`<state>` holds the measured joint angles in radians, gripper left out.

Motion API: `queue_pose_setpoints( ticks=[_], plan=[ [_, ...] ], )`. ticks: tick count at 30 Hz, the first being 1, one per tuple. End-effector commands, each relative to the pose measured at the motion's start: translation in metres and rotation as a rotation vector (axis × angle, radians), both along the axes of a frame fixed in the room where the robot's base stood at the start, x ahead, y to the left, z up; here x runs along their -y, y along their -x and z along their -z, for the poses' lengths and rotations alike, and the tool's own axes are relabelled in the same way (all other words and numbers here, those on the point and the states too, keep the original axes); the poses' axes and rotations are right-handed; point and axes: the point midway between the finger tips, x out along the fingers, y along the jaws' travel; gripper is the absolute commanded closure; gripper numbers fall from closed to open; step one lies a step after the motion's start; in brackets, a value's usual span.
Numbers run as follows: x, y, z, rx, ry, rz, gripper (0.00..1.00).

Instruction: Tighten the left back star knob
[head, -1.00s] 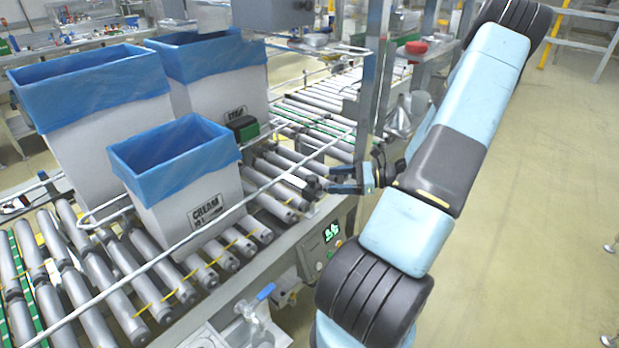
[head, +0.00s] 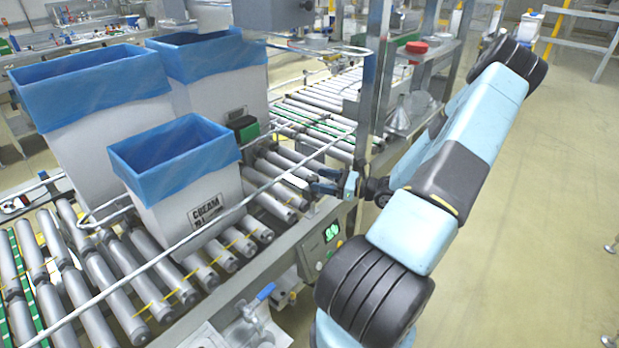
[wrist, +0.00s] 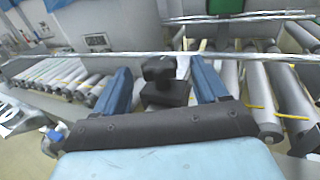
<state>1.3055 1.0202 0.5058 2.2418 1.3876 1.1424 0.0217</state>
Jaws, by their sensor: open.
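A black star knob (wrist: 160,68) on a dark block shows at the middle of the wrist view, close in front of the metal guide rail (wrist: 72,60). My gripper (head: 325,182) is open, at the conveyor's near edge in the head view. In the wrist view its two blue fingers, left (wrist: 116,92) and right (wrist: 208,80), stand either side of the knob with a gap on each side. No contact with the knob shows. The head view does not show the knob clearly beside the fingers.
A lined white box marked CREAM (head: 190,195) stands on the rollers left of my gripper, with larger lined boxes (head: 95,110) behind. A steel post (head: 368,95) rises close behind the gripper. A control panel (head: 322,245) sits below. The floor at right is clear.

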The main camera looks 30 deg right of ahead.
Motion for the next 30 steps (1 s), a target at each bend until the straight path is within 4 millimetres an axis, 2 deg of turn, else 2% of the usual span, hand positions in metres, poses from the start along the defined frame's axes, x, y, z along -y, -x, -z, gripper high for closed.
queue_pose_setpoints(
  ticks=[3,9,23,30],
  plan=[
    [-0.014,-0.015,0.0,-0.001,-0.002,-0.002,0.27],
    [-0.029,-0.033,0.0,0.0,0.0,0.0,0.27],
    [-0.036,-0.04,0.0,-0.001,0.0,0.001,0.27],
    [-0.036,-0.039,0.0,-0.001,0.0,0.001,0.5]
  ],
)
